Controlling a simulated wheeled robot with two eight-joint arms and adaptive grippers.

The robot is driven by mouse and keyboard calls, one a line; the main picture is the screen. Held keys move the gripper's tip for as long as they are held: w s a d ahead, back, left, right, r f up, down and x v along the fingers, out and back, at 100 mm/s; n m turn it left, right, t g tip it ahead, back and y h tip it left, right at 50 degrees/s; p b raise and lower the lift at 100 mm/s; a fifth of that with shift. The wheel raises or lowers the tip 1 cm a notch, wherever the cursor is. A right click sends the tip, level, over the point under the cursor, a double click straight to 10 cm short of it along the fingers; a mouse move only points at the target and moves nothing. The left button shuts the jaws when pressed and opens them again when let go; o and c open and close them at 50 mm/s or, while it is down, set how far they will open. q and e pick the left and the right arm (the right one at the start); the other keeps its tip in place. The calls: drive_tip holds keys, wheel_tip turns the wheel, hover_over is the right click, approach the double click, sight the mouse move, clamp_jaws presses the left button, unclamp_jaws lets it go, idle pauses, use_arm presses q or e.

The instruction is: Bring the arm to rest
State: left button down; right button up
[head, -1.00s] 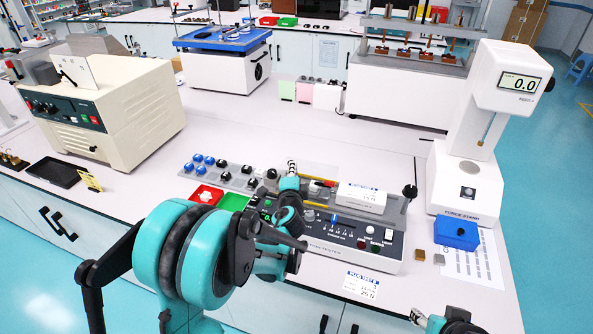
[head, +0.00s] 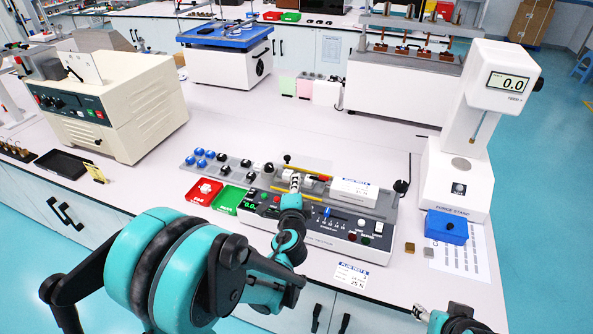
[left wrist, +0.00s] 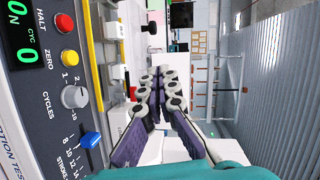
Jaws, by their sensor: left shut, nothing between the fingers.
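My left arm comes in from the lower left in the head view. My left gripper (head: 294,181) is over the insertion tester (head: 318,226), near its top deck. In the left wrist view the left gripper's fingers (left wrist: 159,78) are together with nothing between them. The tester's panel with red HALT button (left wrist: 65,23), yellow ZERO button (left wrist: 69,56) and blue slider (left wrist: 90,139) lies left of the fingers there. My right gripper (head: 420,313) shows only partly at the bottom edge of the head view, and I cannot tell its jaw state.
A red tray (head: 203,191) and a green tray (head: 228,199) lie left of the tester. A rack with blue and black plugs (head: 213,164) is behind them. The force stand (head: 458,180) and a blue box (head: 446,227) stand right. The bench's middle behind the tester is clear.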

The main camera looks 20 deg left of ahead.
use_arm(q)
drive_tip(key=shift+v, duration=0.95)
drive_tip(key=s+a+n+g, duration=0.4)
drive_tip(key=s+n+g, duration=0.1)
drive_tip(key=s+n, duration=0.35)
drive_tip(key=s+d+f+n+g+h, duration=0.1)
drive_tip(key=s+d+n+g+h, duration=0.1)
drive_tip(key=s, duration=0.5)
drive_tip(key=s+d+f+n+g+h, duration=0.2)
drive_tip(key=s+d, duration=0.3)
drive_tip(key=s, duration=0.3)
drive_tip(key=shift+s+n, duration=0.35)
drive_tip(key=shift+n, duration=0.1)
